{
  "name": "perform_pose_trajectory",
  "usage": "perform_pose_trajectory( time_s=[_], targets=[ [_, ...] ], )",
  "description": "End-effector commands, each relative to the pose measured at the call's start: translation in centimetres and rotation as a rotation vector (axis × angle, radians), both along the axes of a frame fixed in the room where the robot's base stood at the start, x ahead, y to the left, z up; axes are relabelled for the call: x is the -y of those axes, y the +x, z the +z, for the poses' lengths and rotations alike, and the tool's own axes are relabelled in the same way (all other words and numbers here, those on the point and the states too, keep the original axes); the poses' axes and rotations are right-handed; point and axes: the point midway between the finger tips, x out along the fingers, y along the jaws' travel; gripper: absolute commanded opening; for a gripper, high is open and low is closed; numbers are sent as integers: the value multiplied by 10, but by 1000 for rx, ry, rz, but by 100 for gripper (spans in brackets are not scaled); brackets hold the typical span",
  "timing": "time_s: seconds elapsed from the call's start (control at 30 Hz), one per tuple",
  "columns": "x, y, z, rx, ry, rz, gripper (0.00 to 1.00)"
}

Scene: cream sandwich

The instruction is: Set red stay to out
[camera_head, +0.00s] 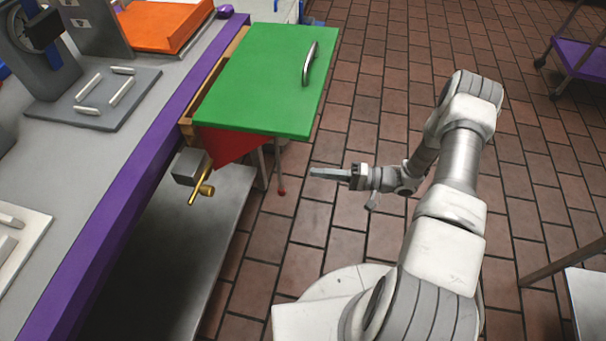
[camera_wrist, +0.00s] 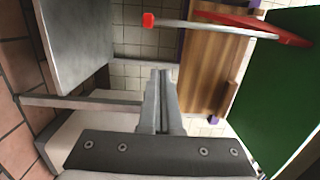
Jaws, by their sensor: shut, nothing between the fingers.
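A red stay (camera_head: 232,146) shows below the green leaf (camera_head: 262,85) in the head view; the leaf hides its upper part. A thin grey rod with a red tip (camera_head: 281,192) hangs near it. In the wrist view the red part (camera_wrist: 262,23) lies beside the green leaf (camera_wrist: 288,85) and the wooden panel (camera_wrist: 205,70), with the grey rod (camera_wrist: 205,26) running to a red tip (camera_wrist: 148,20). My gripper (camera_head: 314,172) is shut and empty, to the right of the stay and apart from it. Its closed fingers (camera_wrist: 160,85) also show in the wrist view.
A purple-edged counter (camera_head: 110,209) runs along the left. A grey box with a brass crank (camera_head: 202,189) sits at its side, above a metal shelf (camera_head: 190,235). Open tiled floor (camera_head: 400,60) lies to the right. A grey table (camera_head: 590,295) stands at lower right.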

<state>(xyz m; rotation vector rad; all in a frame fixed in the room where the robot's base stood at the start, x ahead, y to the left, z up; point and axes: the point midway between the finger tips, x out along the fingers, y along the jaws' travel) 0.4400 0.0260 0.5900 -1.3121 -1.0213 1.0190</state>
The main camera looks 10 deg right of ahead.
Motion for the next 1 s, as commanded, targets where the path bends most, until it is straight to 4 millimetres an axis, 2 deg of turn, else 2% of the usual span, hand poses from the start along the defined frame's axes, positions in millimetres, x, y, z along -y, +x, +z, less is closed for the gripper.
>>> perform_pose_trajectory(
  time_s=[0.47,0.7,1.0],
  targets=[
    [-92,24,-2,3,-3,2,0],
    [-88,-6,-1,0,-5,-2,0],
    [-87,-16,0,3,-6,-1,0]
  ],
)
